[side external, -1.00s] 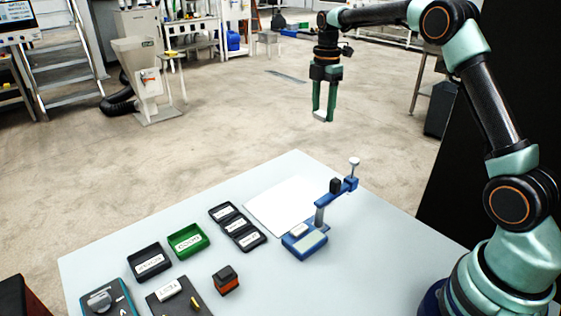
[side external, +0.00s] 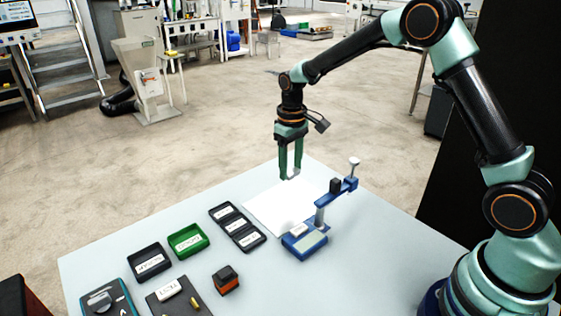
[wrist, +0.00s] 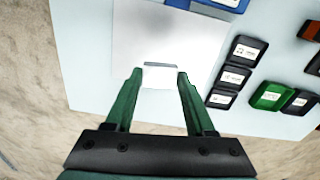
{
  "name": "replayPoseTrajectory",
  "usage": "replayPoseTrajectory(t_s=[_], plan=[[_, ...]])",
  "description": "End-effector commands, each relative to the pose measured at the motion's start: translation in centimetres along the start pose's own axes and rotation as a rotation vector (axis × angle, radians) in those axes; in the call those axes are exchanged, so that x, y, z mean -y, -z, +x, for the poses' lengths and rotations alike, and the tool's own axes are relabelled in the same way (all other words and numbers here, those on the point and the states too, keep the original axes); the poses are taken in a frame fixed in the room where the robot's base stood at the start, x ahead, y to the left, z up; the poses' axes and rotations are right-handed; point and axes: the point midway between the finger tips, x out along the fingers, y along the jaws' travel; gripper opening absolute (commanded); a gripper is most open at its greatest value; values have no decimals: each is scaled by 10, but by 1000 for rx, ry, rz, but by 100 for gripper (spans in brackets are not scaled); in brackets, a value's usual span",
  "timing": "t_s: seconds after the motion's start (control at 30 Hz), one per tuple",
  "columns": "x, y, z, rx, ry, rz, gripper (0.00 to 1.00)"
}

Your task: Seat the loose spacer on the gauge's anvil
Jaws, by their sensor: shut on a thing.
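My gripper (side external: 290,176) is shut on a small white block, the spacer (wrist: 160,78), held between the green fingertips. In the side external view the spacer is hard to make out against the white sheet. The gripper hangs fingers-down above the sheet's far part, apart from the gauge. The blue gauge (side external: 306,246) stands right of and nearer than the gripper, with a post and an arm carrying a black block and a white-topped knob. A pale pad, perhaps the anvil, lies on its base. Only part of the gauge (wrist: 215,6) shows at the wrist view's top edge.
A white sheet (side external: 268,212) lies on the pale table (side external: 350,275). Left of the gauge are a black three-part tray (side external: 238,228), a green bin (side external: 188,240), a black bin (side external: 149,263) and an orange-black block (side external: 226,281). The table front right of the gauge is clear.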

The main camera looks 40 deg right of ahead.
Motion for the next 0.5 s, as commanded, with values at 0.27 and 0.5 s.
replayPoseTrajectory(t_s=[0.27, 0.5], plan=[[11, -4, 10, -2, 0, 118, 0], [11, -4, 29, 0, 0, 120, 0]])
